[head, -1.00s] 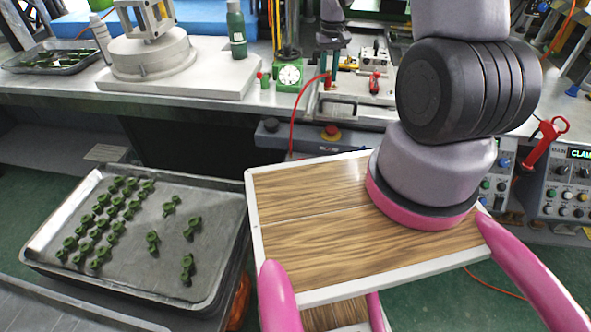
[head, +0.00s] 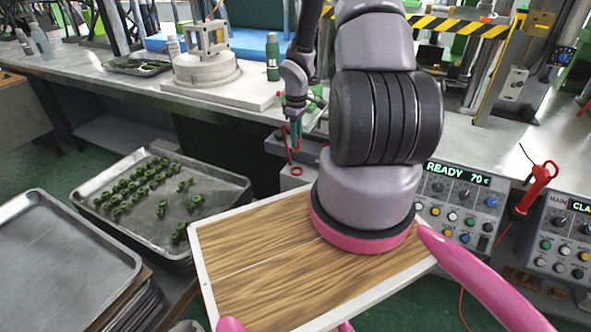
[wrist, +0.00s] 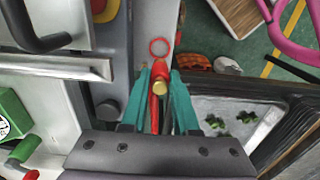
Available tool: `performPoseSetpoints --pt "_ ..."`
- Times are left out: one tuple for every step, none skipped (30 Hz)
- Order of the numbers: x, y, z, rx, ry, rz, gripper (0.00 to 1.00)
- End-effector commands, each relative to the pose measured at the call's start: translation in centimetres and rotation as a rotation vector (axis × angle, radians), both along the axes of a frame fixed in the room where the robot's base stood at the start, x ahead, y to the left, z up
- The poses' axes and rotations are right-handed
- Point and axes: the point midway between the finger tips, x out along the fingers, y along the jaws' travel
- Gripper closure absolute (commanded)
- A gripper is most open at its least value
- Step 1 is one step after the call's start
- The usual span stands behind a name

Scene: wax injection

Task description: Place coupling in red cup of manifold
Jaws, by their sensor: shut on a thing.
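My gripper (head: 295,136) hangs past the bench's front edge, its teal fingers pointing down. In the wrist view, the fingers (wrist: 160,82) are shut on the coupling (wrist: 159,88), a small red piece with a brass-coloured end. A red hose (head: 288,150) hangs beside the fingers in the head view. The red cup (head: 297,170) shows as a ring on top of a pale block, the manifold (head: 289,183), just below the gripper. The ring also shows in the wrist view (wrist: 159,47), ahead of the fingertips. The coupling is apart from the ring.
A tray (head: 80,200) of green parts stands left of the manifold, with stacked empty trays (head: 60,265) farther left. A control panel (head: 458,205) is at right. In the wrist view, a grey bar handle (wrist: 55,70) lies to the left.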

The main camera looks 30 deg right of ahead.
Motion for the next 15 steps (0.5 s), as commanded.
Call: performPoseSetpoints --pt "-0.1 0.1 -1.1 0.003 0.003 0.007 1.0" --pt "-0.1 0.1 -1.7 0.002 0.004 0.007 1.0" --pt "-0.1 0.2 -2.5 0.001 0.003 0.009 1.0" --pt "-0.1 0.1 -3.0 0.001 0.003 0.007 1.0" --pt "-0.1 0.1 -3.5 0.001 0.004 0.006 1.0" --pt "-0.1 0.1 -4.0 0.002 0.003 0.006 1.0" --pt "-0.1 0.1 -4.3 0.001 0.003 0.005 1.0" --pt "-0.1 0.1 -4.6 0.0 0.003 0.004 1.0" --pt "-0.1 0.1 -4.8 0.001 0.002 0.004 1.0" --pt "0.0 0.0 -5.0 0.001 0.001 0.003 1.0" --pt "0.0 0.0 -5.2 0.001 0.001 0.003 1.0" --pt "0.0 0.1 -5.5 0.001 0.001 0.003 1.0" --pt "0.0 0.1 -5.8 0.001 0.002 0.003 1.0" --pt "-0.1 0.1 -6.2 0.0 0.003 0.003 1.0" --pt "-0.1 0.1 -6.9 0.0 0.003 0.005 1.0"
